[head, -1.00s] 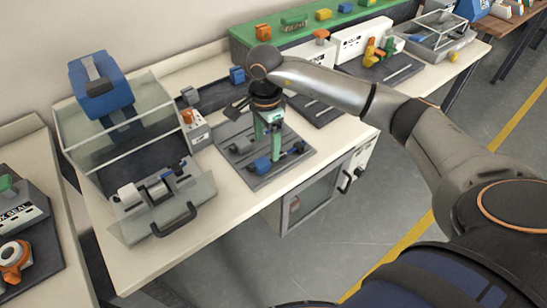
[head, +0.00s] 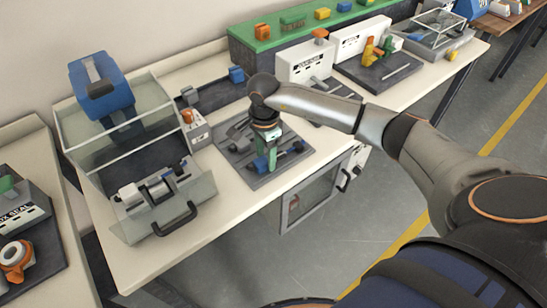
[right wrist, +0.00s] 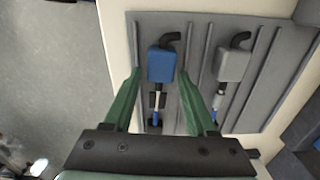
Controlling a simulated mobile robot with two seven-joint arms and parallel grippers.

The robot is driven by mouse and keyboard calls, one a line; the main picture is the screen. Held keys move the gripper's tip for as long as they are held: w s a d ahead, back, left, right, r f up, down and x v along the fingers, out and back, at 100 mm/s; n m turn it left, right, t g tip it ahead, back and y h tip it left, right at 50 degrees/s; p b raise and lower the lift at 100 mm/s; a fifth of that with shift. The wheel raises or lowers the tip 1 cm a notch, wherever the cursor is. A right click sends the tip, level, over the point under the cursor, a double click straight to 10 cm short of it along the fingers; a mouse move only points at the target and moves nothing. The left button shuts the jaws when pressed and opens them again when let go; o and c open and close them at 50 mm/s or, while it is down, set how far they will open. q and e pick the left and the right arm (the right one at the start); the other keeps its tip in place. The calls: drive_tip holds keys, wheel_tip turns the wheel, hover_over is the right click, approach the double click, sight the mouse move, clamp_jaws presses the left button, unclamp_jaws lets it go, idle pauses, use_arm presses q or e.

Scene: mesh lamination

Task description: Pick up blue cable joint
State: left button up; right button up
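The blue cable joint (right wrist: 161,65) lies on a grey ribbed plate (right wrist: 197,80) in the right wrist view. It has a blue body, a bent black end and a thin rod-like part below. In the head view its blue body (head: 260,164) shows low on the plate, partly hidden by my gripper. My right gripper (right wrist: 159,74) is open, its green fingers on either side of the blue joint and apart from it. In the head view my right gripper (head: 270,156) points down over the plate. My left gripper is not in view.
A similar grey joint (right wrist: 233,66) lies beside the blue one on the same plate. A clear-walled machine with a blue top (head: 102,88) stands to the left. A green-topped shelf (head: 290,37) and white boxes (head: 305,62) stand behind.

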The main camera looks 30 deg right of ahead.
clamp_jaws()
drive_tip(key=shift+r, duration=0.1)
idle(0.4)
